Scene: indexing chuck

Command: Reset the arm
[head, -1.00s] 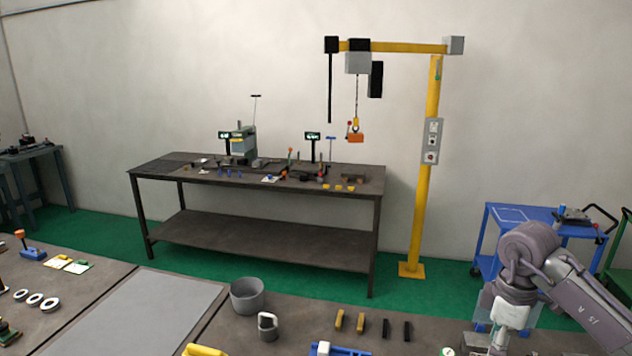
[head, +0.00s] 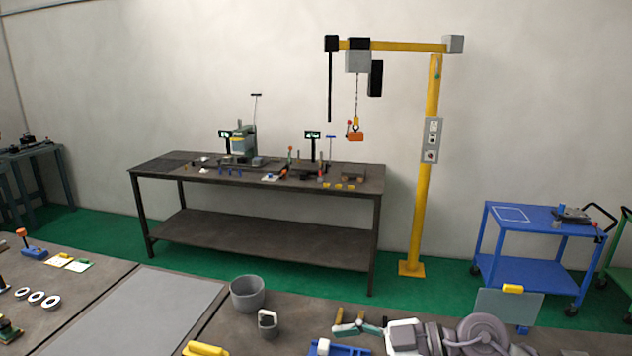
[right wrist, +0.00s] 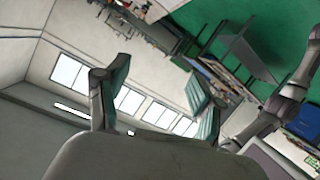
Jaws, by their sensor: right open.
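My right arm reaches in low along the right part of the near bench in the head view. My right gripper (head: 350,326) points left over the bench, with its teal-padded fingers apart and nothing seen between them. In the right wrist view both fingers of this gripper (right wrist: 160,78) stand well apart, with windows and wall behind them. A yellow bar (head: 339,315) shows beside the fingers in the head view; the dark bars near it are hidden by the gripper and arm. My left gripper is in no view.
A grey bin (head: 247,294) and a grey shackle-like part (head: 268,322) stand left of the gripper. A clear plate (head: 508,306) stands behind my arm. A blue cart (head: 545,250) and yellow hoist post (head: 426,180) are beyond. The grey mat (head: 140,315) is clear.

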